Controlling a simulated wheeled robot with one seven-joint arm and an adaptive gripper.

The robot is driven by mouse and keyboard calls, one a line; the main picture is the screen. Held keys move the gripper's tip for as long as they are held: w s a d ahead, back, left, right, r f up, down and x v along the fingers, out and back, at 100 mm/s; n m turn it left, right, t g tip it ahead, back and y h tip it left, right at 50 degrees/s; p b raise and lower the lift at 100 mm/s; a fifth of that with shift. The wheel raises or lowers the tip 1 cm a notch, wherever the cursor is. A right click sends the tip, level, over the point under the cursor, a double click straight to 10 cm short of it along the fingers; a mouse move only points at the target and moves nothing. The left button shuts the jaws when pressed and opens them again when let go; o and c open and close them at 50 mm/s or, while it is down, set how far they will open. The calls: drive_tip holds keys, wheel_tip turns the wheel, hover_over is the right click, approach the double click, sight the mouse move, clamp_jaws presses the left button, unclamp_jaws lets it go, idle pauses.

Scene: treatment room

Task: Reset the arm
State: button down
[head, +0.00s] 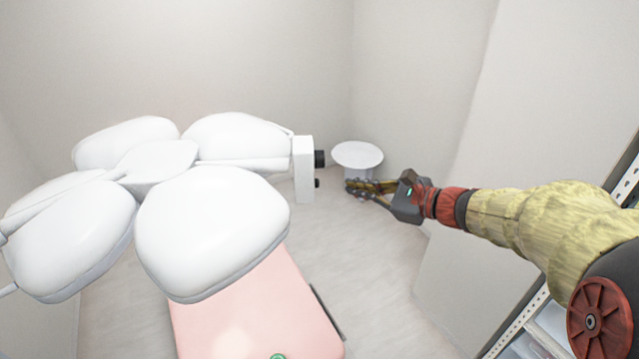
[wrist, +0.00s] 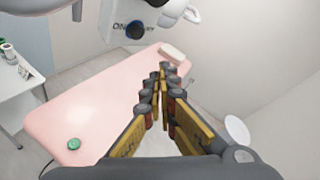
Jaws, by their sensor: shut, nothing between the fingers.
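My gripper (head: 352,187) is at the end of my arm, which reaches in from the right in the head view. Its fingers point left and are shut with nothing between them. In the wrist view, my gripper (wrist: 161,72) hangs in the air, with its fingers seen against the pink treatment bed (wrist: 95,108). The bed also shows in the head view (head: 245,310), under the lamp. In the head view the fingertips overlap the base of a round white stool (head: 357,153); I cannot tell the distance between them.
A large white surgical lamp (head: 215,225) with several heads fills the left of the head view. A green round item (wrist: 74,144) lies on the bed. A white side table (wrist: 22,95) holds small items. Shelving (head: 520,325) stands at right. Floor (head: 375,290) between is clear.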

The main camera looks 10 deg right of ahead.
drive_tip(key=shift+s+d, duration=0.1)
drive_tip(key=shift+d, duration=0.7)
drive_tip(key=s+a+f+n+g+h+b, duration=0.1)
drive_tip(key=s+f+n+h+b, duration=0.3)
drive_tip(key=s+f+n+b, duration=0.7)
drive_tip(key=s+a+f+n+g+h+b, duration=0.1)
drive_tip(key=s+f+n+g+h+b, duration=0.3)
drive_tip(key=s+f+n+b, duration=0.7)
drive_tip(key=s+f+h+b, duration=0.1)
drive_tip(key=s+f+b, duration=0.1)
drive_tip(key=s+f, duration=0.4)
drive_tip(key=shift+s+a+f+n+g, duration=0.15)
drive_tip(key=shift+a+f+n+g, duration=0.15)
drive_tip(key=shift+a+f, duration=0.05)
